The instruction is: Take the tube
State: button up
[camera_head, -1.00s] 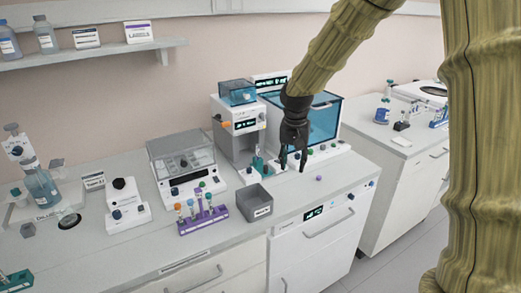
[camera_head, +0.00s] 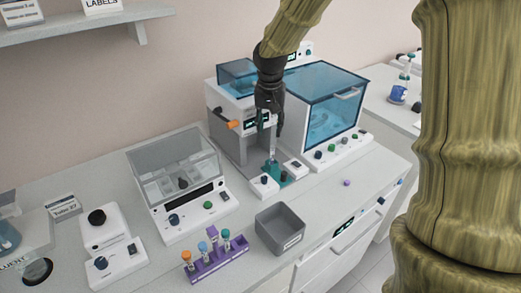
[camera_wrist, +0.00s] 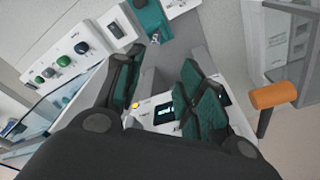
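My gripper (camera_head: 269,128) is in front of the white machine in the head view, just above a small teal holder (camera_head: 275,174). Its fingers are apart, with a gap between them in the wrist view (camera_wrist: 155,72). A narrow pale upright shape, possibly a tube (camera_head: 272,150), shows under the fingers above the holder. I cannot tell whether the fingers touch it. In the wrist view the teal holder (camera_wrist: 148,18) is at the top, beyond the fingers. Several capped tubes (camera_head: 213,240) stand in a purple rack (camera_head: 220,262) at the front.
The white machine (camera_head: 226,132) with an orange knob stands behind my gripper. A blue-lidded box (camera_head: 322,102) is to the right. A grey bin (camera_head: 281,226), a clear-lidded device (camera_head: 175,170) and a small white device (camera_head: 108,240) stand on the counter.

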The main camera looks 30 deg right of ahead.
aim_at(273, 147)
jog(key=f, duration=0.1)
jog(key=f+p, duration=0.1)
jog(key=f, duration=0.3)
jog(key=shift+d+f, duration=0.15)
jog(key=shift+d, duration=0.2)
jog(key=shift+d+f+p, duration=0.1)
jog(key=shift+f+p, duration=0.15)
jog(key=shift+p, duration=0.2)
jog(key=shift+s+d+f+p, duration=0.2)
jog(key=shift+s+f+p, duration=0.15)
jog(key=shift+s+p, duration=0.1)
jog(key=shift+s+f, duration=0.15)
jog(key=shift+f, duration=0.15)
jog(key=w+f, duration=0.1)
jog(key=f, duration=0.1)
jog(key=shift+w+f+p, duration=0.35)
jog(key=shift+p, duration=0.05)
jog(key=shift+s+d+r, duration=0.1)
jog(key=shift+s+r, duration=0.15)
jog(key=shift+s, duration=0.2)
jog(key=shift+w+f, duration=0.15)
jog(key=shift+w, duration=0.05)
jog(key=c, duration=0.8)
jog(key=shift+s, duration=0.1)
jog(key=shift+c, duration=0.2)
